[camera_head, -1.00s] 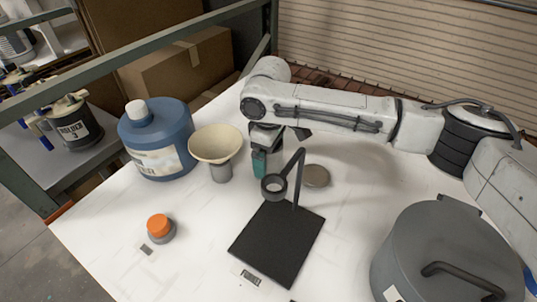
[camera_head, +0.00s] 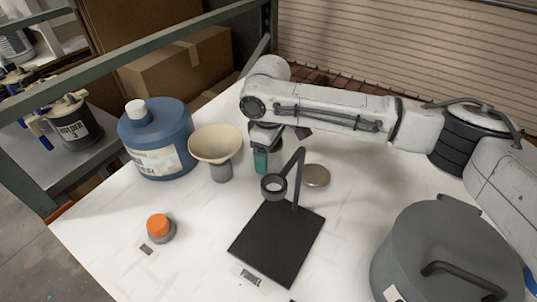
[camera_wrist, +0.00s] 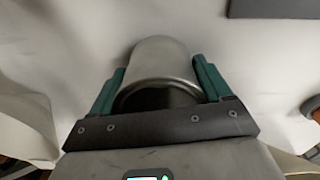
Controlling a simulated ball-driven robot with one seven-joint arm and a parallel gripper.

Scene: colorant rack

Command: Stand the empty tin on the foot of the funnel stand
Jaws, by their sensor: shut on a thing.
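The tin (camera_wrist: 162,62) is a plain metal cylinder in the wrist view, between the two green fingers of my gripper (camera_wrist: 160,82). My gripper is shut on it. In the head view my gripper (camera_head: 261,160) is behind the ring of the funnel stand and right of the funnel; the tin cannot be made out there. The funnel stand (camera_head: 298,178) is black, with a post and a ring above a flat square foot (camera_head: 275,245). The foot is bare. A dark flat edge, probably the foot, shows at the wrist view's top right (camera_wrist: 275,8).
A cream funnel (camera_head: 215,143) and a blue jug (camera_head: 156,140) stand left of my gripper. A round metal disc (camera_head: 316,176) lies behind the stand. An orange-capped item (camera_head: 160,228) is at front left, a large grey lidded pot (camera_head: 440,255) at front right.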

